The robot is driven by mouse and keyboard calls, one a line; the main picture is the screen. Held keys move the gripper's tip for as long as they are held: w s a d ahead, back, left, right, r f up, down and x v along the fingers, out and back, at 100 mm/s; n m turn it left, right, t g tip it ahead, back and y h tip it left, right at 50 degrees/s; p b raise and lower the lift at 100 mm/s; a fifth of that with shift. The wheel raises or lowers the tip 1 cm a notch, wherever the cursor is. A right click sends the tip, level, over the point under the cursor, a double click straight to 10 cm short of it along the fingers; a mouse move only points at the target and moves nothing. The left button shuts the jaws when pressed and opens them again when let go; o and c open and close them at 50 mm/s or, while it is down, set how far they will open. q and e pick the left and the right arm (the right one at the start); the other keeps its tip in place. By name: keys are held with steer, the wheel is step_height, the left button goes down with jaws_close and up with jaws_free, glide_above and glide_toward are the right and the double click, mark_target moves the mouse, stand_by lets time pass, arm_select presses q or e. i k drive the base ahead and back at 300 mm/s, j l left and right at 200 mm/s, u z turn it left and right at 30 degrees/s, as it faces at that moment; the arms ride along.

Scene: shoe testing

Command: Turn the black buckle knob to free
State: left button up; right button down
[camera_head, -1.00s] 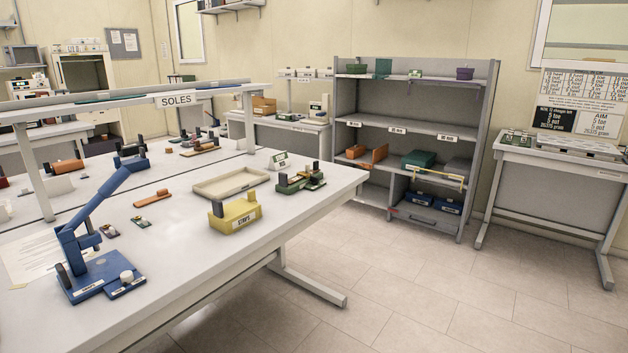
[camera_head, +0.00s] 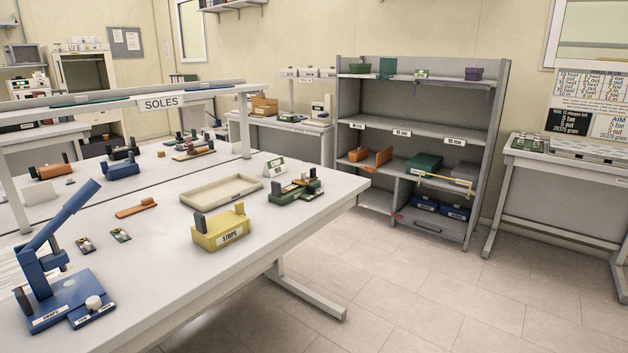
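No part marked as a buckle can be read, so I cannot tell which dark part is the black buckle knob. A green fixture (camera_head: 296,190) with small dark upright parts sits near the right end of the white table. Neither gripper shows in the head view.
The white table (camera_head: 160,282) carries a shallow beige tray (camera_head: 221,190), an orange tool (camera_head: 137,208) and two small sample pieces. A SOLES rack (camera_head: 160,103) spans the table behind. A grey shelf unit (camera_head: 420,150) stands beyond. The floor (camera_head: 400,290) right of the table is clear.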

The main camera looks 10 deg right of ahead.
mark_target(311, 188)
steer(key=i+l+u, duration=0.15)
steer(key=i+l, duration=0.3)
steer(key=i+l+u, duration=0.15)
steer(key=i+l, duration=0.25)
steer(key=i+l+u, duration=0.2)
steer(key=i+l, duration=0.15)
steer(key=l, duration=0.35)
